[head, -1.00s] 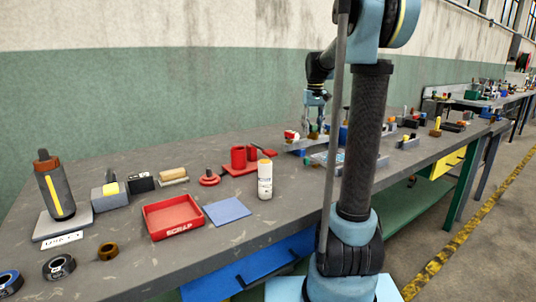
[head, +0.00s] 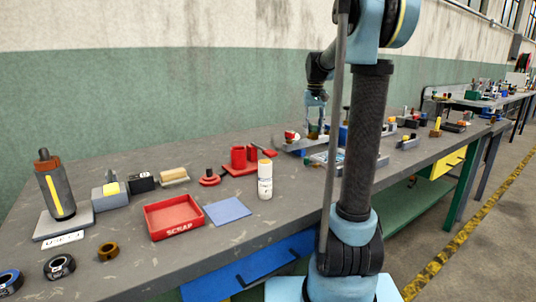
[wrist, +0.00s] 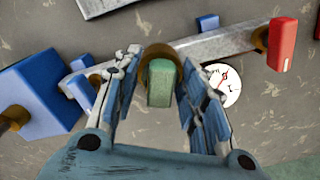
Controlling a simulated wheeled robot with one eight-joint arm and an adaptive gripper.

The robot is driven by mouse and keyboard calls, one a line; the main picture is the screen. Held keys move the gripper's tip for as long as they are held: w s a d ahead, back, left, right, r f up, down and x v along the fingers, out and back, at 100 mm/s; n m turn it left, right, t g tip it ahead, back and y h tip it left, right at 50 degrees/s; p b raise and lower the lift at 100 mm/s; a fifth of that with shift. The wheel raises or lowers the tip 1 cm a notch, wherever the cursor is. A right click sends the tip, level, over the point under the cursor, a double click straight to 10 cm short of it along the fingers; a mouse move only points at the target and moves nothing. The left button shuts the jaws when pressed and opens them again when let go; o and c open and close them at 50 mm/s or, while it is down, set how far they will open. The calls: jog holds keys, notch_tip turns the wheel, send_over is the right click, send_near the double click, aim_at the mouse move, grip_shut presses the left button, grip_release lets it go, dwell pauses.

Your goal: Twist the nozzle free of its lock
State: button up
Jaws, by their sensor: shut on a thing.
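The nozzle appears in the wrist view as a brass-coloured round collar (wrist: 156,54) with a green block-like part (wrist: 161,84) on it. It sits on a long grey metal bar (wrist: 225,43). My gripper (wrist: 162,62) has one blue-grey finger on each side of the nozzle and is shut on it. In the head view my gripper (head: 315,118) is small, pointing down over the bench behind my arm. The lock itself cannot be made out.
A red-handled part (wrist: 283,43) stands at the bar's right end. A white dial gauge (wrist: 223,84) lies close to my right finger. A blue block (wrist: 38,92) is at left. On the bench (head: 110,180) are a red scrap tray (head: 173,220) and a white bottle (head: 265,180).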

jog(key=shift+w, duration=0.25)
jog(key=shift+r+m, duration=0.1)
jog(key=shift+m, duration=0.7)
jog(key=shift+m, duration=0.8)
jog(key=shift+c, duration=0.2)
jog(key=shift+w, duration=0.1)
jog(key=shift+m, duration=0.7)
jog(key=o, duration=1.4)
jog(key=shift+a, duration=0.1)
